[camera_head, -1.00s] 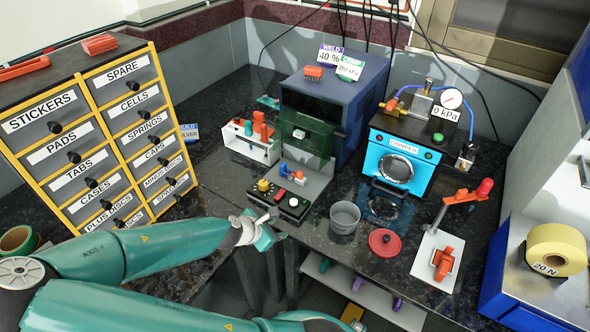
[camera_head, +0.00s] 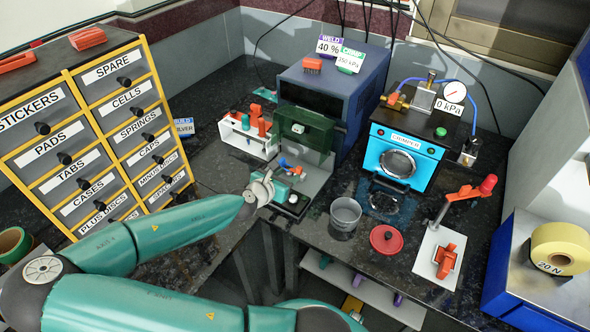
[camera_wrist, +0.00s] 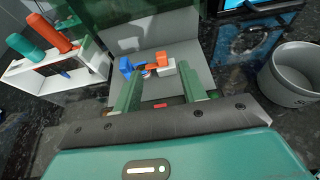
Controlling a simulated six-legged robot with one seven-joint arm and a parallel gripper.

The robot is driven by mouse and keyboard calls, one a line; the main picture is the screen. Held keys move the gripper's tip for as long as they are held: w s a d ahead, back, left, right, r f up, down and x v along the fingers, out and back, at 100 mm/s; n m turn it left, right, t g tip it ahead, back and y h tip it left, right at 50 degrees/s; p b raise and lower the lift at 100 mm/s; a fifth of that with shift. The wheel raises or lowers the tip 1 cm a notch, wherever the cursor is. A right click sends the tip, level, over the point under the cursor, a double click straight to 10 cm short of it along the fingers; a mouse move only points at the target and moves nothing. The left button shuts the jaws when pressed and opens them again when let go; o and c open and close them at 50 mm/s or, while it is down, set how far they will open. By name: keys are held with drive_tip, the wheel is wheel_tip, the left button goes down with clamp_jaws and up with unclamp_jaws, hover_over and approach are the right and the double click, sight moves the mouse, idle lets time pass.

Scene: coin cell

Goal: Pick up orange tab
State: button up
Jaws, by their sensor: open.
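A small orange piece (camera_wrist: 157,60), which looks like the orange tab, lies on the grey plate (camera_wrist: 170,90) of the welder, among blue and white blocks. In the head view an orange spot (camera_head: 297,171) shows there beside a blue piece, partly hidden by my gripper (camera_head: 281,187). In the wrist view my gripper (camera_wrist: 160,90) is open, with its two green fingers on either side of an empty gap. The orange piece lies just beyond the fingertips, roughly in line with the gap. Whether the fingers touch the plate cannot be told.
A white rack (camera_head: 243,137) with orange and teal-handled tools stands left of the welder (camera_head: 335,95). A grey cup (camera_head: 345,214) and a red lid (camera_head: 385,239) lie to the right, before the blue crimper (camera_head: 400,155). A labelled drawer cabinet (camera_head: 70,140) stands left.

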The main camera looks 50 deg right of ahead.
sight(299, 168)
drive_tip(key=shift+x, duration=3.3)
drive_tip(key=c, duration=0.9)
